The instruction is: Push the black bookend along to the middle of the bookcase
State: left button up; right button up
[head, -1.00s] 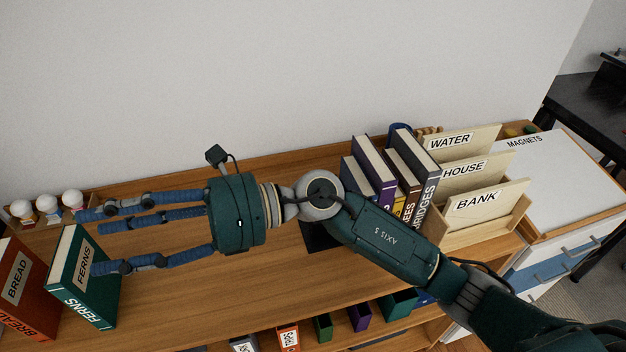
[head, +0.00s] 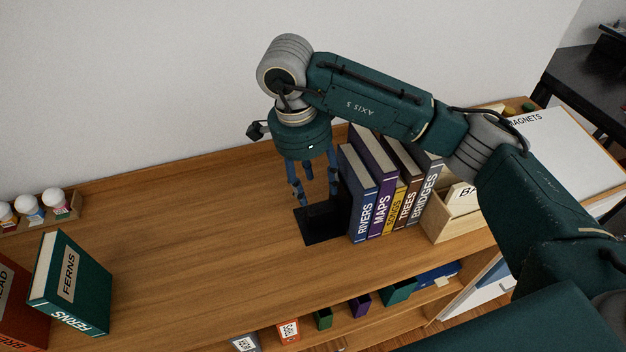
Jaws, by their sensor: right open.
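The black bookend (head: 321,228) stands on the wooden bookcase top (head: 190,215), right of its middle. Its flat base lies on the wood and its upright part is against the left side of the row of books, at RIVERS (head: 363,196). My right gripper (head: 316,196) points down, open, with its fingers above the bookend's base and just left of its upright. I cannot tell whether the fingers touch it. Part of the bookend is hidden behind the fingers. My left gripper is not in view.
MAPS (head: 378,190), BRIDGES (head: 427,190) and other books stand upright beside RIVERS, with a wooden letter sorter (head: 452,225) to their right. The middle top is clear.

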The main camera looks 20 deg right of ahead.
aim_at(320, 211)
jog(key=shift+f, duration=0.1)
jog(key=shift+f, duration=0.3)
jog(key=f+p, duration=0.1)
jog(key=f, duration=0.2)
jog(key=d+f+p, duration=0.1)
jog(key=f, duration=0.2)
jog(key=f+p, duration=0.1)
jog(key=f, duration=0.1)
jog(key=shift+d+f, duration=0.15)
jog(key=shift+f, duration=0.85)
grip_shut()
